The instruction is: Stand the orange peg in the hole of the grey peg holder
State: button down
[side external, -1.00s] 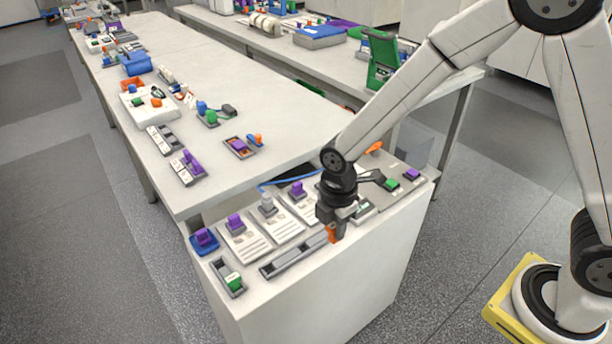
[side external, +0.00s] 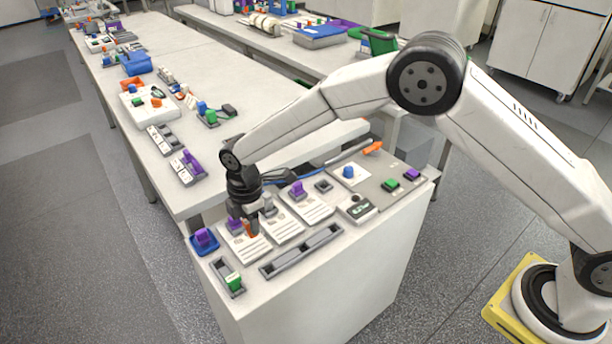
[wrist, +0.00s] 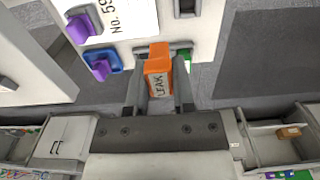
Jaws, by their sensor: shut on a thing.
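My gripper (side external: 247,226) is shut on the orange peg (wrist: 157,68), which carries the word LEAK in the wrist view. In the side view the peg (side external: 251,228) hangs from the jaws over the card with a purple block at the left end of the white bench. A long grey slotted holder (side external: 312,246) lies along the front edge, to the right of the jaws, its slots dark and empty. A short grey tray (side external: 222,268) at the front left holds a green block and shows a dark opening. I cannot tell which of them is the peg holder.
A blue base with a purple block (side external: 204,240) stands left of my gripper. Cards with purple and grey blocks lie behind the long holder. An orange handle (side external: 373,147) and a blue knob (side external: 348,171) are farther right. The bench front edge is close.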

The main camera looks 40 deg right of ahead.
jog(key=w+a+f, duration=0.2)
jog(key=w+a, duration=0.2)
jog(key=a, duration=0.4)
jog(key=shift+f, duration=0.35)
jog(key=shift+w+f, duration=0.1)
jog(key=shift+f, duration=0.1)
jog(key=shift+f, duration=3.2)
jog(key=shift+f, duration=0.2)
jog(key=shift+c, duration=1.9)
grip_release()
